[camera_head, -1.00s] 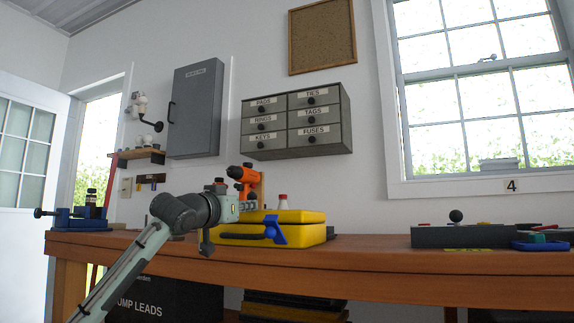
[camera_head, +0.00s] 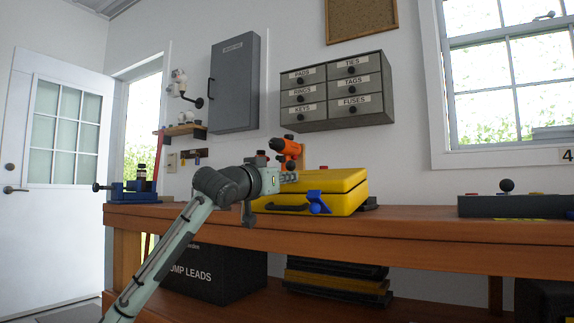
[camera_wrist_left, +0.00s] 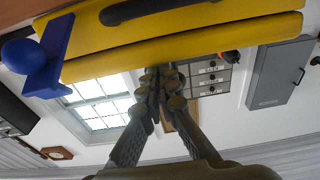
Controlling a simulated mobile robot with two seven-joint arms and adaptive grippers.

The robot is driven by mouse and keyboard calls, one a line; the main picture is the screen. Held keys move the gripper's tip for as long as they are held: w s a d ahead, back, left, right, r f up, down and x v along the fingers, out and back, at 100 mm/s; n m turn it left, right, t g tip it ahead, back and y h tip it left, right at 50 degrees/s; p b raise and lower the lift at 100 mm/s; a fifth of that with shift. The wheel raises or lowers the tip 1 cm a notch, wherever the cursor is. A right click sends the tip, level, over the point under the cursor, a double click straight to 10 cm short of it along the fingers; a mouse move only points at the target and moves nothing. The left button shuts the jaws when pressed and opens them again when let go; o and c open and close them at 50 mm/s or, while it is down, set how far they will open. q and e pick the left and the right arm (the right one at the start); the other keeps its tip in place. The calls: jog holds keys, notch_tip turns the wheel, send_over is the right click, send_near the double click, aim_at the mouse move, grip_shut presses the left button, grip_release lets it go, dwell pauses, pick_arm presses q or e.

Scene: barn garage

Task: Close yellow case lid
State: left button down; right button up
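The yellow case (camera_head: 345,200) stands on the wooden bench. Its lid (camera_head: 335,180) looks lowered onto the base, with a thin dark seam between them; I cannot tell if it is fully shut. A blue latch (camera_head: 318,202) and a dark handle (camera_head: 285,208) are on its front. My left gripper (camera_head: 288,178) is at the case's left end, near lid height. In the left wrist view, which looks upside down, its fingers (camera_wrist_left: 163,78) are together with nothing visible between them, close to the yellow case (camera_wrist_left: 200,38). Contact cannot be told. My right gripper is not in view.
An orange drill (camera_head: 287,148) stands behind the case. A blue vise (camera_head: 132,192) is at the bench's left end. A grey block (camera_head: 510,206) lies to the right, with bare bench (camera_head: 420,222) between it and the case. A drawer cabinet (camera_head: 335,92) hangs above.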

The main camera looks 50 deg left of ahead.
pick_arm(q)
jog(key=v, duration=1)
jog(key=shift+f, duration=0.1)
jog(key=shift+d, duration=0.1)
